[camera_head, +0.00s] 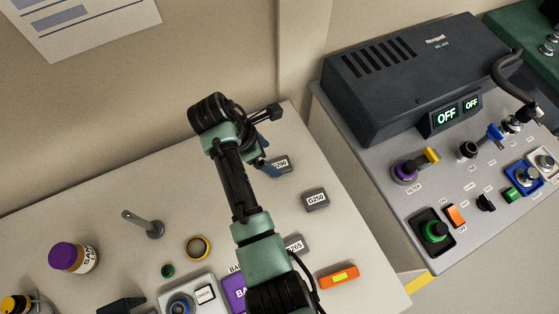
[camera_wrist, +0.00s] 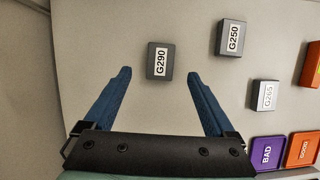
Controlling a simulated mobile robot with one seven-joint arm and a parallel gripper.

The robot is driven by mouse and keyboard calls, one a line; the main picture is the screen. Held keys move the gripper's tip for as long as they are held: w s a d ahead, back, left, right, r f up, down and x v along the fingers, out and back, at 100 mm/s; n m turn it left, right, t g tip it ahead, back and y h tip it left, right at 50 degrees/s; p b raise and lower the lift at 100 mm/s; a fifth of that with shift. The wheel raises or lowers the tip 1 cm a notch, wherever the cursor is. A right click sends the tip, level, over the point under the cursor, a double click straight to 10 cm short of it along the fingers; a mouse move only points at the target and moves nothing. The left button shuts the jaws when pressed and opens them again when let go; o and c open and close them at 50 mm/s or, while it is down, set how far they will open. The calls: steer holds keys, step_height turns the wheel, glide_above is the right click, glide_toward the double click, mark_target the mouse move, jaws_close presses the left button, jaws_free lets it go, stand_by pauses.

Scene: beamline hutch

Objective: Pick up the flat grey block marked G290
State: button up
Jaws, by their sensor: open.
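The flat grey block marked G290 (camera_wrist: 160,60) lies on the pale table in the wrist view, with its white label facing up. My gripper (camera_wrist: 158,75) is open, its two blue fingers apart. In the wrist view the block appears between and just beyond the fingertips, and nothing is held. In the head view the G290 block (camera_head: 281,165) is partly hidden by my gripper (camera_head: 264,165). I cannot tell the height of the fingers above the table.
Similar grey blocks marked G250 (camera_wrist: 231,38) and G265 (camera_wrist: 265,95) lie to the right. In the head view, a metal post (camera_head: 143,224) stands left and a control console (camera_head: 440,130) stands right.

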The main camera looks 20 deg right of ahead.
mark_target(278, 165)
steer(key=shift+x, duration=2.75)
steer(key=shift+a, duration=0.2)
jaws_close()
